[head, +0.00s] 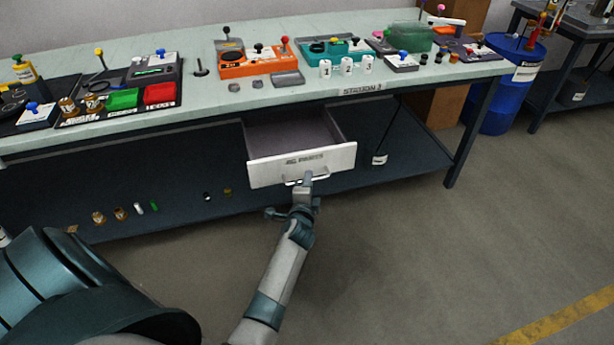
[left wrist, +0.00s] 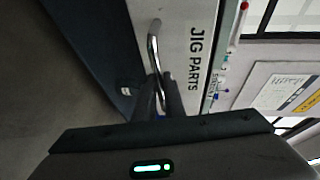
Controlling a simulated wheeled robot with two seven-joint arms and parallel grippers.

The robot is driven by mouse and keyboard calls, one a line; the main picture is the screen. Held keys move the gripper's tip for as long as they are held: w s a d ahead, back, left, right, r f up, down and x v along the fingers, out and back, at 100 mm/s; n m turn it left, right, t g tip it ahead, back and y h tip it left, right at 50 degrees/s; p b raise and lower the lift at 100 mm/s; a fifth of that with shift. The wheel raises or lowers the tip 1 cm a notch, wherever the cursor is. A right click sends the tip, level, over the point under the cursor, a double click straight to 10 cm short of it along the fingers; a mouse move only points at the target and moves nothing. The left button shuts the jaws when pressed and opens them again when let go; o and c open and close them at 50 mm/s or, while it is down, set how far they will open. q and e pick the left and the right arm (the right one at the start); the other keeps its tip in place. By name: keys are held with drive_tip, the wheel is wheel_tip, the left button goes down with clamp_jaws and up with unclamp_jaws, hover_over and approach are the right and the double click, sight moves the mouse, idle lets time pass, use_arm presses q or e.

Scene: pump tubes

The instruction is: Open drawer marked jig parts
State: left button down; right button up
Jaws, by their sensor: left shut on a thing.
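The white drawer (head: 270,172) under the bench is pulled out, and its empty-looking grey inside shows from above. Its front reads JIG PARTS in the left wrist view (left wrist: 197,20). A metal bar handle (left wrist: 153,45) is fixed across the front; it also shows in the head view (head: 322,178). My left gripper (head: 307,181) is shut on the handle, its fingers (left wrist: 162,95) around the bar. The arm reaches up to it from below. My right gripper is not in view.
The bench top (head: 210,97) above carries coloured stations, trays and small parts. A lower shelf (head: 170,212) holds several small items. A blue barrel (head: 502,98) stands at the right. The floor (head: 420,250) in front is clear.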

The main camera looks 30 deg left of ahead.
use_arm(q)
drive_tip(key=shift+s+d, duration=1.2)
drive_tip(key=shift+d, duration=0.2)
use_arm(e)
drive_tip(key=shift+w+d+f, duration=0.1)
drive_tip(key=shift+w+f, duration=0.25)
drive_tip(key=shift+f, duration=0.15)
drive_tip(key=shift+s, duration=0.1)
use_arm(q)
drive_tip(key=c, duration=1.8)
unclamp_jaws()
drive_tip(key=shift+c, duration=0.2)
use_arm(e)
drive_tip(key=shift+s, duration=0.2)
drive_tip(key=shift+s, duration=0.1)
